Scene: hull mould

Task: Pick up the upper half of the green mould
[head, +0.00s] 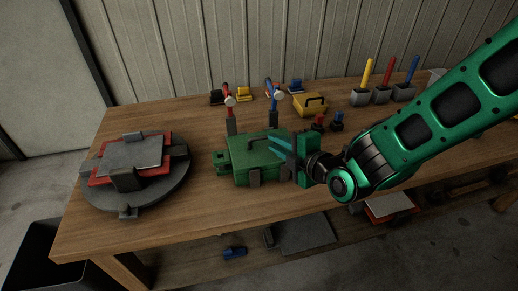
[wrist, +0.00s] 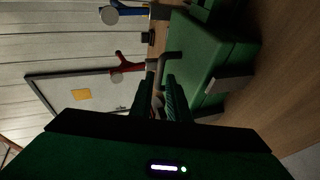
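The closed green mould (head: 240,167) stands on the wooden bench. Its upper half (head: 245,152) lies on the lower half and carries a dark bar handle (head: 265,138) on top. Grey clips show on its near side. My gripper (head: 279,149) is at the right of the mould, level with its top, with its fingers pointing left toward the handle. In the wrist view the two ribbed fingers are apart, and the handle (wrist: 170,56) stands at and partly between their tips. I cannot tell whether they touch it. The mould's green side (wrist: 225,60) fills the upper right there.
A grey-and-red mould (head: 135,153) sits on a round turntable at the left. Red and blue hammers (head: 229,98) stand upright behind the green mould. A yellow case (head: 309,105) and tool holders (head: 382,95) stand farther right. The bench front left is clear.

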